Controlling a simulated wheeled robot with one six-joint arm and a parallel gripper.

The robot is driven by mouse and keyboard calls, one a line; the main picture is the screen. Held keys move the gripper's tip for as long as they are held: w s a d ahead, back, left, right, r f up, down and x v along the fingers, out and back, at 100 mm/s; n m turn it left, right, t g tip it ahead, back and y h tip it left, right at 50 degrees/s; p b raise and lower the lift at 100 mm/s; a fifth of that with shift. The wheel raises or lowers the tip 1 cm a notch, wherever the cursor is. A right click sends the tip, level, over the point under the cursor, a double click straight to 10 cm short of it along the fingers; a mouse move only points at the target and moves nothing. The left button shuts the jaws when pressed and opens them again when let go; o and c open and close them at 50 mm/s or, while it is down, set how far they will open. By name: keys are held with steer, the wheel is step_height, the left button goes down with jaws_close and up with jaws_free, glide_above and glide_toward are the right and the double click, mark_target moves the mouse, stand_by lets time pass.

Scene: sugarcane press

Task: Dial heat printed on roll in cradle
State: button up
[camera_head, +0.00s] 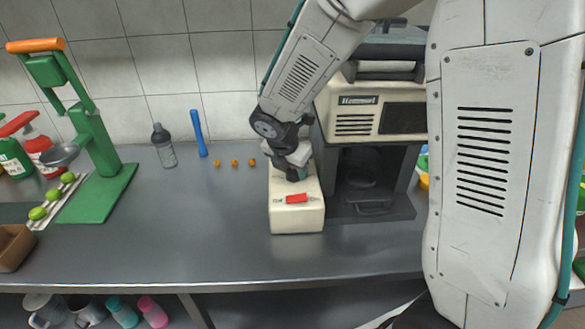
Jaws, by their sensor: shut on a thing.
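A cream control box (297,216) with a red switch (296,198) on its front stands on the counter beside the cream and dark machine (358,116). My gripper (296,174) points down at the top of this box and is shut on what seems to be its dial. The jaws hide the dial, so its setting cannot be read.
A green press (95,150) with an orange handle stands at left, with green fruit beside it. A grey bottle (163,146), a blue stick (198,133) and several small orange pieces (234,163) are at the back. The counter's middle front is clear.

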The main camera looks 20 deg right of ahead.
mark_target(288, 186)
steer(key=shift+n, duration=0.3)
steer(key=o, duration=1)
steer(key=shift+r, duration=0.1)
steer(key=v, duration=0.7)
steer(key=shift+s+r, duration=0.1)
steer(key=shift+r, duration=0.2)
